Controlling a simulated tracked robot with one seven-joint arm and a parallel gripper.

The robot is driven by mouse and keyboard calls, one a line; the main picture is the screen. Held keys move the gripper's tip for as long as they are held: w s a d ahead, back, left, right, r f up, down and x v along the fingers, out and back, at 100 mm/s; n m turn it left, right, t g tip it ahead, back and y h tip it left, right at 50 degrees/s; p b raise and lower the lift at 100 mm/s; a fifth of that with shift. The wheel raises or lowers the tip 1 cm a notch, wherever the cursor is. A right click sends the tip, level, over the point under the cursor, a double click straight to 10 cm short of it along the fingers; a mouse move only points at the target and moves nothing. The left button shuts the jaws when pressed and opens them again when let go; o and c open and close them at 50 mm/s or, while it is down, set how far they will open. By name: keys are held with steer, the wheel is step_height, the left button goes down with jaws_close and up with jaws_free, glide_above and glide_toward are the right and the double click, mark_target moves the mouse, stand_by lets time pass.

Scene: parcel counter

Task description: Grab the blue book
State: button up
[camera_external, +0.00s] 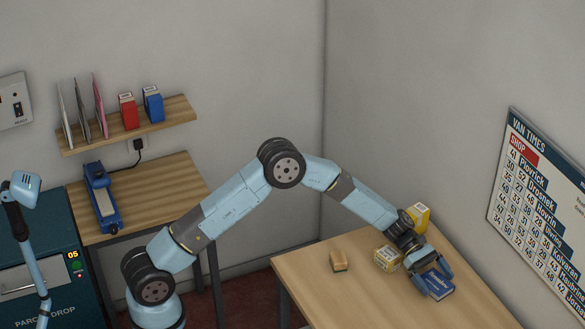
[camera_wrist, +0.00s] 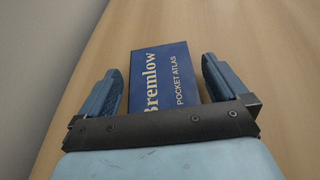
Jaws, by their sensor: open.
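The blue book (camera_external: 439,286) lies flat on the wooden table at the right in the external view. In the wrist view the blue book (camera_wrist: 168,80) reads "Bremlow" and "Pocket Atlas", and its lower edge is hidden behind my gripper's dark crossbar. My gripper (camera_external: 430,275) is at the book in the external view. In the wrist view my gripper (camera_wrist: 162,85) is open, with one finger on the left of the book and one on the right. A gap shows between each finger and the book. I cannot tell the fingertips' exact height over the table.
The table's front middle is clear. Walls stand close behind and right.

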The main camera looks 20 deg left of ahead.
steer(key=shift+s+d+f, duration=0.15)
steer(key=shift+s+d, duration=0.05)
steer(key=shift+d, duration=0.15)
steer(key=shift+c, duration=0.3)
steer(key=c, duration=0.9)
steer(key=shift+c, duration=0.2)
